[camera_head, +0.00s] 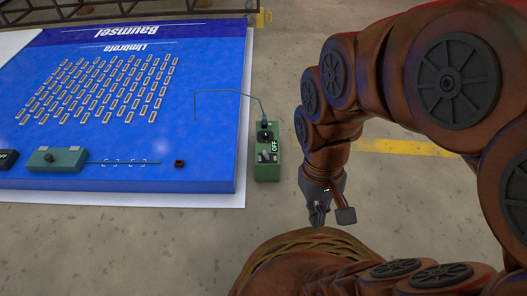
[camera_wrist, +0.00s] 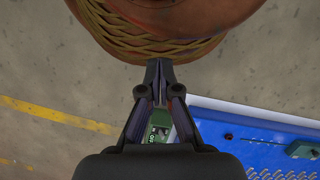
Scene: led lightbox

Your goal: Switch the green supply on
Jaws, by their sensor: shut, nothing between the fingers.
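The green supply (camera_head: 267,165) is a narrow green box beside the right edge of the blue board, with a dark knob or switch and a label reading OFF. A thin green wire runs from its far end to the board. My gripper (camera_head: 318,218) is shut and empty, to the right of the supply and nearer to me, apart from it in the head view. In the wrist view, my gripper (camera_wrist: 159,70) points up the picture, and the green supply (camera_wrist: 161,120) shows partly between and behind the fingers, mostly hidden.
The blue lightbox board (camera_head: 205,150) carries rows of small LEDs (camera_head: 105,85). A teal box with a knob (camera_head: 56,159) and a small dark red part (camera_head: 179,163) lie on its near side. Concrete floor around the supply is clear.

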